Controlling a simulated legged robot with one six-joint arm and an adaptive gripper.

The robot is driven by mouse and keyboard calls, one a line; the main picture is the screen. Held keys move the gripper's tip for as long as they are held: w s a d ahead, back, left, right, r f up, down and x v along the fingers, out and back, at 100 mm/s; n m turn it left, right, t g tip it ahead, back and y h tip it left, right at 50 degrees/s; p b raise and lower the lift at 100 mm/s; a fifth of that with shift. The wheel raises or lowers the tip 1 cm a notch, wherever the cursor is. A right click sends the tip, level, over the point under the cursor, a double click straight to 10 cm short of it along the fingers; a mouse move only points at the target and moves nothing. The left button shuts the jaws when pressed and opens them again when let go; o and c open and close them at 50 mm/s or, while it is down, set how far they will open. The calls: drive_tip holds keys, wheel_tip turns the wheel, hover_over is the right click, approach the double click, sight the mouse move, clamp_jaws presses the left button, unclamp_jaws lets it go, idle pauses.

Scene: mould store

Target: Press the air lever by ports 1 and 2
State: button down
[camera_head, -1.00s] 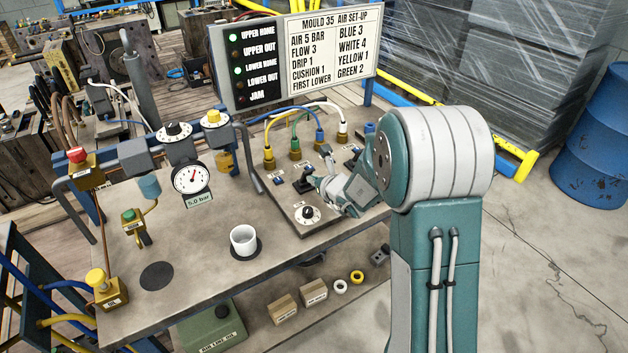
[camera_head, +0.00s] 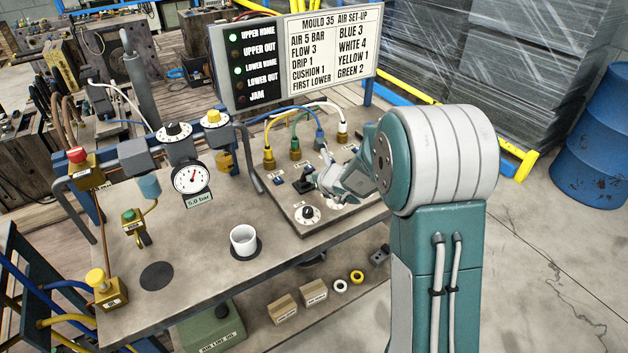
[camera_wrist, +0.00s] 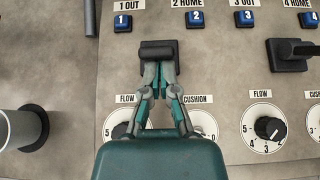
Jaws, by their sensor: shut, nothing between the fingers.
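The air lever by ports 1 and 2 is a black lever with a wide bar (camera_wrist: 158,50), below the blue tags 1 (camera_wrist: 122,22) and 2 (camera_wrist: 195,19) in the wrist view. In the head view the lever (camera_head: 303,184) stands on the board on the bench. My gripper (camera_wrist: 158,72) is shut and empty. Its fingertips are at the near edge of the lever bar and overlap it in the picture; I cannot tell whether they touch. In the head view my gripper (camera_head: 322,183) is just right of the lever.
A second black lever (camera_wrist: 290,55) stands by tags 3 and 4. FLOW and CUSHION dials (camera_wrist: 203,124) lie below my fingers. Yellow, green, blue and white hoses plug in behind. A white cup (camera_head: 243,240) stands on the bench. The gauge (camera_head: 191,178) reads 5.0 bar.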

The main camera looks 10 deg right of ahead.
drive_tip(key=shift+r+g, duration=0.1)
drive_tip(key=shift+g, duration=0.2)
drive_tip(key=shift+w+a+r, duration=0.1)
drive_tip(key=shift+w+r, duration=0.15)
drive_tip(key=shift+w, duration=0.1)
drive_tip(key=shift+w+a+r, duration=0.15)
drive_tip(key=shift+w+r, duration=0.1)
drive_tip(key=shift+w, duration=0.25)
drive_tip(key=shift+w+a+r, duration=0.15)
drive_tip(key=shift+w+r, duration=0.05)
drive_tip(key=shift+w, duration=0.25)
drive_tip(key=shift+r, duration=0.8)
drive_tip(key=s+d+r, duration=0.2)
drive_tip(key=s+r, duration=0.5)
drive_tip(key=r, duration=0.3)
drive_tip(key=shift+r, duration=0.4)
